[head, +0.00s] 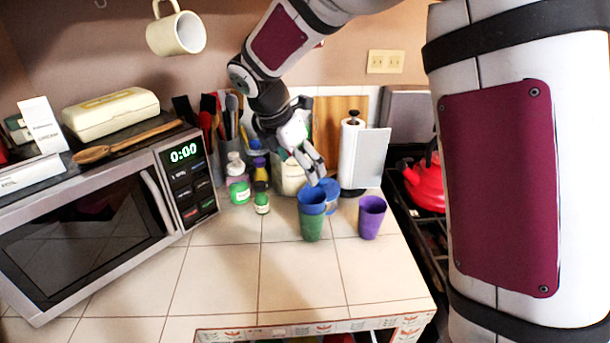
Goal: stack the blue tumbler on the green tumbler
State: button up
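A blue tumbler (311,203) sits upright in the mouth of the green tumbler (312,229), which stands on the tiled counter. Its upper part shows above the green one. A second blue cup-shaped thing (331,194) shows just behind it, partly hidden. My gripper (314,178) comes down from the upper left, with its fingers just above and behind the front blue tumbler's rim. From this view I cannot tell whether the fingers touch either blue thing or how far apart they are.
A purple tumbler (372,217) stands to the right. Small jars (238,190) and a utensil holder are behind on the left. A paper towel roll (362,157) stands behind on the right. The microwave (95,225) takes the left side. The front tiles (255,275) are clear.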

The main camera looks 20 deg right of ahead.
jog(key=s+d+r+m+t+y, duration=0.1)
jog(key=s+d+r+m, duration=0.1)
jog(key=s+r+m, duration=0.5)
jog(key=s+d+r+m, duration=0.25)
jog(key=s+m, duration=0.25)
jog(key=s, duration=0.3)
jog(key=s+m+t+y, duration=0.2)
jog(key=s+m+y, duration=0.1)
jog(key=s+m, duration=0.8)
jog(key=s, duration=0.3)
jog(key=shift+s+a+r+m, duration=0.2)
jog(key=shift+s+a+m, duration=0.05)
jog(key=shift+m, duration=0.05)
jog(key=shift+d, duration=0.1)
